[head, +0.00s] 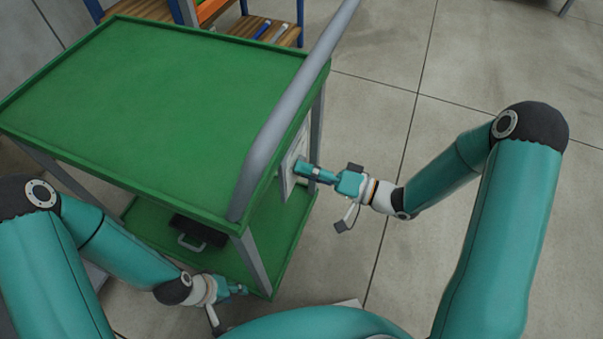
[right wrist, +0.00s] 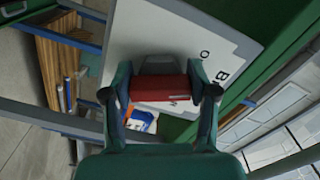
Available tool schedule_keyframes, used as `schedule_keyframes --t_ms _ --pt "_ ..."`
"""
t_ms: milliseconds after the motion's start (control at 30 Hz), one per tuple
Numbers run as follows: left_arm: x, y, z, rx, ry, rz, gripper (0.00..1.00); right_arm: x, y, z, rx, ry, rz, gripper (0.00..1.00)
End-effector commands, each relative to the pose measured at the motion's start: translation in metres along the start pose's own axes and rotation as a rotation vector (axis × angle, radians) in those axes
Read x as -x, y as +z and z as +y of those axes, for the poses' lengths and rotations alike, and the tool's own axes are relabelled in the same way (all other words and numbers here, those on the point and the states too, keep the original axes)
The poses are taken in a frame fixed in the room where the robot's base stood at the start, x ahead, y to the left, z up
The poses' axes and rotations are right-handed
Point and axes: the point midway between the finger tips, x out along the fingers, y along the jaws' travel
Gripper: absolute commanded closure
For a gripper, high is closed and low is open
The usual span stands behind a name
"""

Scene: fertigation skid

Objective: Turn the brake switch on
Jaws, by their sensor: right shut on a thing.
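The brake switch (right wrist: 160,88) is a red rocker-like block with a grey part behind it, on a pale panel (right wrist: 150,35) with partly hidden dark lettering. In the head view the panel (head: 290,158) is on the end of the green cart, below the grey handle. My right gripper (head: 303,168) is at this panel and hides the switch there. In the right wrist view my right gripper (right wrist: 160,95) has a finger at each end of the red block, shut on it. My left gripper (head: 240,290) is low by the cart's near corner; its fingers are too small to judge.
The green cart (head: 160,85) has a flat, empty top and a thick grey handle (head: 290,110) above my right gripper. A dark case (head: 198,232) sits on its lower shelf. A blue-framed wooden rack (head: 270,25) stands behind. The floor to the right is clear.

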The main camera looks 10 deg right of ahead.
Motion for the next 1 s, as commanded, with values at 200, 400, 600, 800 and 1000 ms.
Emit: schedule_keyframes --t_ms 200,400,600,800,1000 --pt "-0.016 0.000 -0.006 0.000 0.000 0.000 0.60 0.002 0.002 0.009 0.170 0.014 0.000 0.76" --pt "-0.023 0.000 -0.008 0.000 0.000 0.000 0.60 0.002 0.001 0.009 0.282 0.014 0.000 0.76" --pt "-0.026 0.000 -0.009 0.000 0.000 0.000 0.60 0.002 0.001 0.008 0.341 0.014 -0.002 0.77" --pt "-0.026 0.000 -0.009 0.000 0.000 0.000 0.60 0.002 0.001 0.008 0.359 0.014 -0.002 0.76" --pt "-0.026 0.000 -0.009 0.000 0.000 0.000 0.60 0.002 0.001 0.008 0.360 0.014 -0.002 0.77"
